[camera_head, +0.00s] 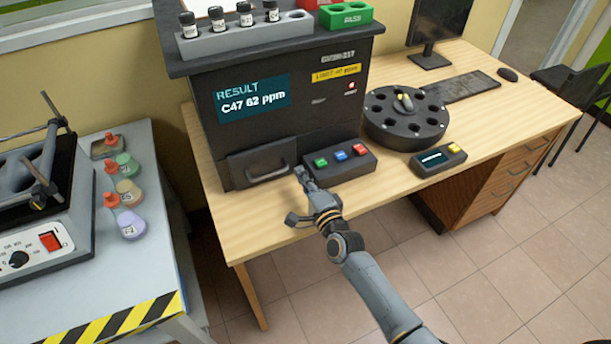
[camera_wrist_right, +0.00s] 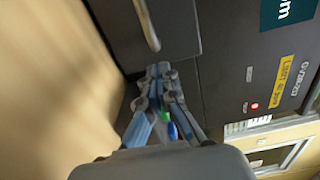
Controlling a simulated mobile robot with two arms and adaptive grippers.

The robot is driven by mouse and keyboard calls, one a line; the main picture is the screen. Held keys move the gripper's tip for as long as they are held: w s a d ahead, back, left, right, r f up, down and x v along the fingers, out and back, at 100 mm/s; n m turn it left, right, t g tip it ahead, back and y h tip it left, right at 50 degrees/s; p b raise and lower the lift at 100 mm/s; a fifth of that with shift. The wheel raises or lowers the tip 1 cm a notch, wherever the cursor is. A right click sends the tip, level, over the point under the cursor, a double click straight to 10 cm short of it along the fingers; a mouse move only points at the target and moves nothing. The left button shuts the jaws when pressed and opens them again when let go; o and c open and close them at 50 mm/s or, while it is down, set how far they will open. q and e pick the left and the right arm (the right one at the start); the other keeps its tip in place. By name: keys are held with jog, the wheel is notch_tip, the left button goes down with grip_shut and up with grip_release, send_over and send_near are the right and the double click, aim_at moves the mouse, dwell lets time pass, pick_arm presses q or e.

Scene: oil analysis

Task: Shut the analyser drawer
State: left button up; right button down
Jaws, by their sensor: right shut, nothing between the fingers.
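The dark analyser (camera_head: 300,120) stands on the wooden desk, its screen reading "RESULT C47 62 ppm". Its drawer (camera_head: 240,172) is low on the left of the front, with a bar handle (camera_head: 268,175). The drawer front looks about flush with the housing; a small gap cannot be ruled out. My right gripper (camera_head: 301,173) is shut and empty, just right of the drawer near its lower right corner. In the right wrist view the closed fingertips (camera_wrist_right: 158,70) are beside the drawer front (camera_wrist_right: 180,25) and its handle (camera_wrist_right: 147,25); contact is unclear. My left gripper is out of view.
A button box (camera_head: 340,163) with green, blue and red buttons sits right of my right gripper. A round carousel (camera_head: 405,120) and a small display box (camera_head: 438,160) are further right. A vial rack (camera_head: 245,38) is on top of the analyser. Bare desk (camera_head: 260,225) lies in front of the drawer.

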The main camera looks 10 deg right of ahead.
jog(key=v, duration=0.4)
jog(key=shift+f, duration=0.25)
jog(key=v, duration=0.4)
jog(key=shift+r, duration=0.1)
jog(key=shift+s+d, duration=0.15)
jog(key=shift+s, duration=0.6)
jog(key=s+f+n+g, duration=0.4)
jog(key=s+n+g, duration=0.3)
jog(key=s+n, duration=0.3)
jog(key=s+d+n+g+h, duration=0.6)
jog(key=s+d, duration=0.5)
jog(key=s, duration=0.5)
notch_tip(320, 180, down, 27)
jog(key=s+g, duration=0.2)
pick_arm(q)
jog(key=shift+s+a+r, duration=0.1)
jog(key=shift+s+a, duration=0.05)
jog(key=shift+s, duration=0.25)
pick_arm(e)
jog(key=s+d+f, duration=0.1)
jog(key=s+f, duration=0.7)
jog(key=s+d+f+g, duration=0.1)
jog(key=s+d+f, duration=0.1)
jog(key=s+f, duration=0.5)
jog(key=shift+s+d+f+n, duration=0.25)
jog(key=shift+s+f+n, duration=0.15)
jog(key=shift+s, duration=0.45)
